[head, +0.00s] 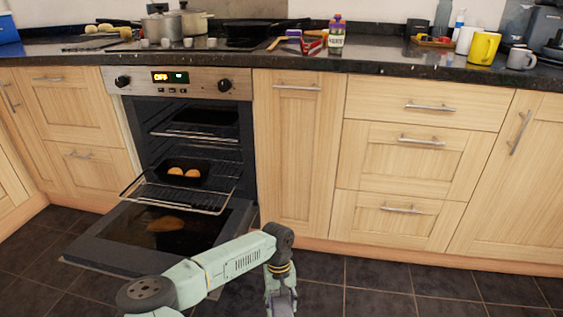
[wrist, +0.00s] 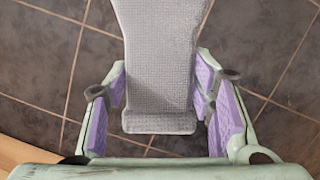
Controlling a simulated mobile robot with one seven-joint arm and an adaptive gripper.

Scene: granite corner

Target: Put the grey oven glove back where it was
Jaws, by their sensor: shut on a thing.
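The grey oven glove (wrist: 158,50) is a long, quilted, light grey piece in the wrist view. It runs from the top edge down between the purple pads of my gripper (wrist: 160,88), with a folded band at its lower end. My gripper is shut on it, above the dark tiled floor. In the head view my gripper (head: 281,300) hangs at the bottom edge in front of the cupboards, partly cut off, and I cannot make out the glove clearly there.
The granite worktop (head: 390,56) holds pots, a bottle (head: 336,38), a yellow mug (head: 484,48) and other items. Floor at right is clear.

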